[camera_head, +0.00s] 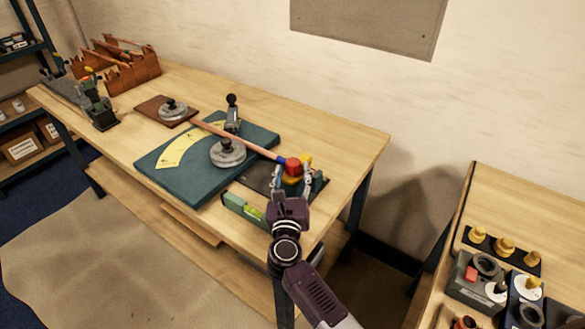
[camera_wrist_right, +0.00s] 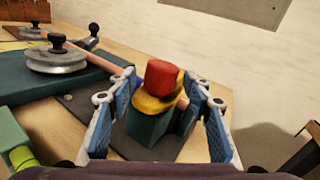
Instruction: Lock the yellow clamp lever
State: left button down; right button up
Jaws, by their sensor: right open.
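The yellow clamp lever (camera_wrist_right: 152,106) has a red knob (camera_wrist_right: 163,77) on its end and sits on a teal clamp block (camera_wrist_right: 147,131) on a dark plate. In the head view the red knob (camera_head: 293,166) shows at the right end of the bench, with some yellow beside it. My right gripper (camera_head: 292,180) is open around the lever end, one finger on each side. In the right wrist view my gripper (camera_wrist_right: 160,112) shows gaps between its blue pads and the knob. Contact lower down cannot be told. My left gripper is not in view.
A copper pipe (camera_head: 235,138) runs to the clamp, with a blue band near it. A teal bending plate (camera_head: 180,175) with a grey wheel (camera_head: 227,152) lies left. A green level (camera_head: 243,210) lies in front. A wall stands behind; another table (camera_head: 520,205) stands right.

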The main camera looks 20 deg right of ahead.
jog(key=shift+w+d, duration=0.2)
jog(key=shift+w, duration=0.3)
grip_shut()
